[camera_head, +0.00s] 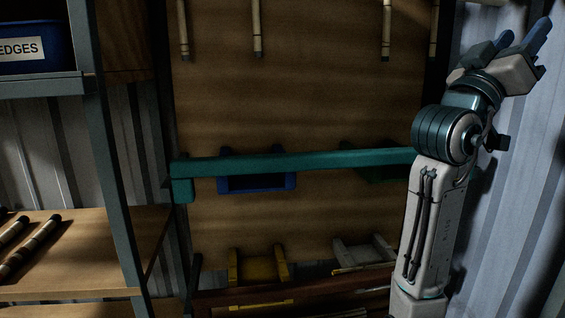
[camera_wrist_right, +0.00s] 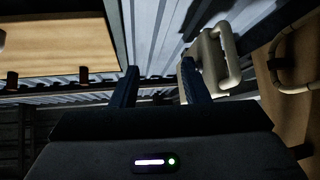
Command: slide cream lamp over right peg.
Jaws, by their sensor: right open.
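My right gripper (camera_head: 523,36) is raised at the upper right of the head view, in front of the corrugated wall, with its blue fingers apart. In the right wrist view its fingers (camera_wrist_right: 160,82) are spread with nothing between them. A cream, loop-shaped piece (camera_wrist_right: 218,58) shows just beyond the right finger in that view, partly covered by it. I cannot tell whether it is the lamp or whether the finger touches it. Another pale curved piece (camera_wrist_right: 290,88) is at the far right there. No peg can be clearly identified. My left gripper is not in view.
A teal bar (camera_head: 300,162) crosses a wooden board (camera_head: 300,95). A blue holder (camera_head: 257,184), a yellow holder (camera_head: 259,268) and a pale holder (camera_head: 362,253) are lower down. Several rods (camera_head: 257,30) hang above. A shelf (camera_head: 80,285) with rods stands left.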

